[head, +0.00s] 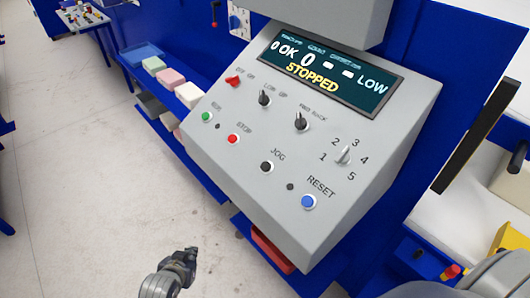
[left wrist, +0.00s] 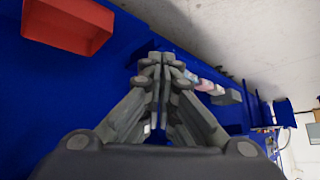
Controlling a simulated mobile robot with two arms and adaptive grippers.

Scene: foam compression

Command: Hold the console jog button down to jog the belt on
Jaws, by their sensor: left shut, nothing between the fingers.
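The grey console (head: 235,135) has a sloped panel, and its display (head: 325,72) reads STOPPED, OK, 0 and LOW. The black jog button (head: 267,167) is on the lower row, under the word JOG. To its left are the red stop button (head: 232,139) and green run button (head: 207,117); to its right is the blue reset button (head: 309,202). My left gripper (head: 192,254) is below and left of the console, apart from it and touching no button. In the left wrist view its fingers (left wrist: 160,62) are closed together and empty. My right gripper is not seen.
A red tray (head: 270,250) sits under the console and shows in the left wrist view (left wrist: 68,26). Foam blocks (head: 170,76) lie on a blue shelf behind. Knobs and a rotary selector (head: 344,156) are near the buttons. The floor on the left is clear.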

